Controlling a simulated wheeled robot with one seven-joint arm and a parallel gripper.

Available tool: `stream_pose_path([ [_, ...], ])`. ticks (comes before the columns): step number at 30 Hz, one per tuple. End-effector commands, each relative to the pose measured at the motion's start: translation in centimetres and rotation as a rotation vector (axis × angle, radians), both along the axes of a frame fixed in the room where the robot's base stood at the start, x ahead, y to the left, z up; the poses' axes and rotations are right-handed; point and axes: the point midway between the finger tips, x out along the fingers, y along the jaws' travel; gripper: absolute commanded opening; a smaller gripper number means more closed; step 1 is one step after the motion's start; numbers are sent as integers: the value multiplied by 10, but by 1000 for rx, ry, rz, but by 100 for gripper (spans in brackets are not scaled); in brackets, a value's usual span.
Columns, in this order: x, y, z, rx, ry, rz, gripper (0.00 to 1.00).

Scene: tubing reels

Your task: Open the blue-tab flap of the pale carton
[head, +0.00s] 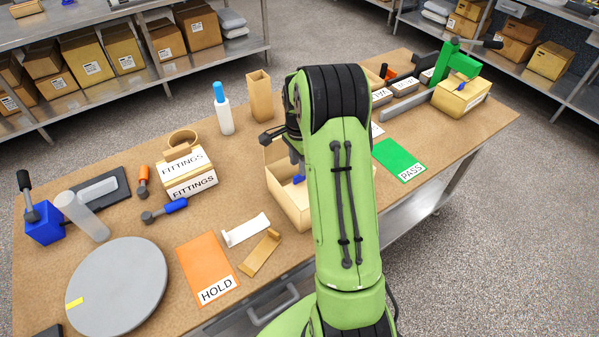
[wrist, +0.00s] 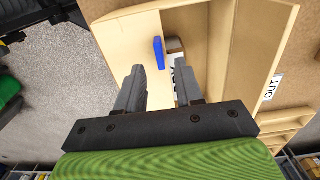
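The pale carton (head: 284,200) stands mid-bench, its right part hidden behind my arm. Its top is at least partly open. A blue tab (head: 298,179) shows at it beside my arm. In the wrist view the carton (wrist: 235,45) lies beyond my fingers, and the blue tab (wrist: 158,52) stands at the edge of a pale panel (wrist: 128,50). Through a gap beside the tab, part of a labelled thing shows inside. My gripper (wrist: 160,82) is open, its two fingers apart with nothing between them. The tab is just beyond the fingertips, nearer the left finger; contact is not visible.
A yellower carton (head: 462,97), also with a blue tab, sits at the far right beside a green stand (head: 440,62). Left are a FITTINGS box (head: 187,172), a white bottle (head: 223,115) and an orange HOLD mat (head: 207,268). A green PASS mat (head: 399,158) lies right of my arm.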

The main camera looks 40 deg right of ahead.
Motion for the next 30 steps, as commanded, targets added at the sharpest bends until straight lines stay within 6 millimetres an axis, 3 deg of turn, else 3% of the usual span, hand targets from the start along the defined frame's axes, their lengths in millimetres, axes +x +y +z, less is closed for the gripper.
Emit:
stream_pose_path([
  [6,0,0,-39,1,1,2,36],
  [16,0,0,-47,0,-1,2,36],
  [23,0,0,-46,0,-1,2,2],
  [30,0,0,-46,0,-1,2,0],
])
